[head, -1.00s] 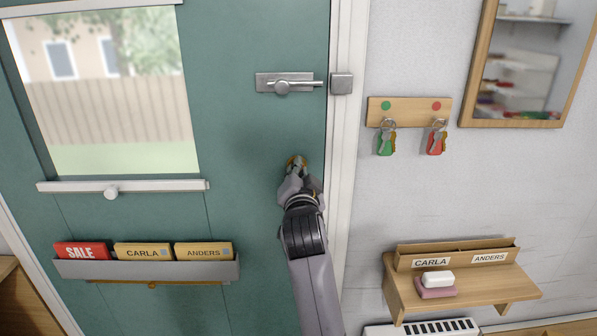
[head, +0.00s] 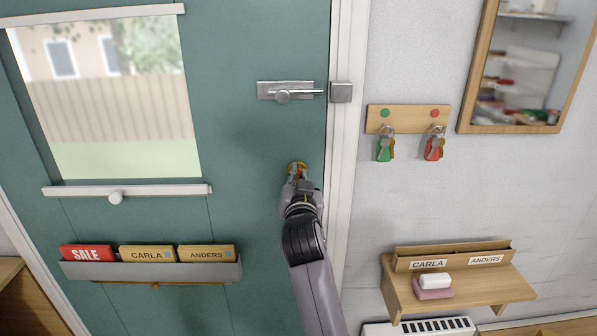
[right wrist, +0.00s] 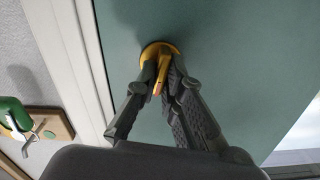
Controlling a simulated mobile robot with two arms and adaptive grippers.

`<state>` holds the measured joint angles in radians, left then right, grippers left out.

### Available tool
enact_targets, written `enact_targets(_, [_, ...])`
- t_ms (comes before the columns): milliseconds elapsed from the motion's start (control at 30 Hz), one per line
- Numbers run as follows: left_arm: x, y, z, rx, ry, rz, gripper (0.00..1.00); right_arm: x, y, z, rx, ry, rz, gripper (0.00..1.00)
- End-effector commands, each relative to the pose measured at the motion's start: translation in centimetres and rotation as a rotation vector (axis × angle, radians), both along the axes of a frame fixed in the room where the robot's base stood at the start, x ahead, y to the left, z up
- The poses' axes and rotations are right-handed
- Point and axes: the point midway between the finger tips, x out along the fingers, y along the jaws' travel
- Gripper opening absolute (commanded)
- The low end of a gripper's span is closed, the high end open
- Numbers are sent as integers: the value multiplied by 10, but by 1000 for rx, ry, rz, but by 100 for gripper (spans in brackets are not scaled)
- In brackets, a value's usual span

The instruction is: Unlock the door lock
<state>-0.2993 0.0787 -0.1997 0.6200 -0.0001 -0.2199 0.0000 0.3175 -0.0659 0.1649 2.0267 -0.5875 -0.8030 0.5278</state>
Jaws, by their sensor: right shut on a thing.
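The door lock is a small brass-yellow thumb-turn (head: 296,167) on the green door (head: 240,140), below the slide bolt and near the door's right edge. It also shows in the right wrist view as a round yellow plate (right wrist: 153,48) with a turn piece (right wrist: 158,80). My right gripper (head: 297,176) is at the lock, and its fingers are closed around the turn piece, as the right wrist view (right wrist: 162,77) shows. The fingers hide part of the turn piece. My left gripper is not in view.
A metal slide bolt (head: 284,95) sits above the lock. Right of the white frame (head: 344,150) hang green keys (head: 385,148) and red keys (head: 434,148) on a wooden board (head: 408,112). A wooden shelf (head: 480,289) is lower right. A grey holder (head: 150,271) is on the door.

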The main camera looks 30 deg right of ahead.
Motion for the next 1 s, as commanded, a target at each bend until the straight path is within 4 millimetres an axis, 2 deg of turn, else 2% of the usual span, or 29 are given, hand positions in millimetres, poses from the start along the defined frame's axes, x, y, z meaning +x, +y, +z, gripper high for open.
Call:
enact_targets(100, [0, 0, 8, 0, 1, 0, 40, 0, 0, 2, -67, 41, -1, 0])
enact_targets(400, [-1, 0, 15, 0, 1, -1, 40, 0, 1, 2, -174, 104, 0, 0])
enact_targets(967, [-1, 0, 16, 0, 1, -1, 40, 0, 1, 1, -203, 121, 0, 0])
enact_targets(1000, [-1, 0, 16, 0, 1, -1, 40, 0, 1, 1, -203, 121, 0, 12])
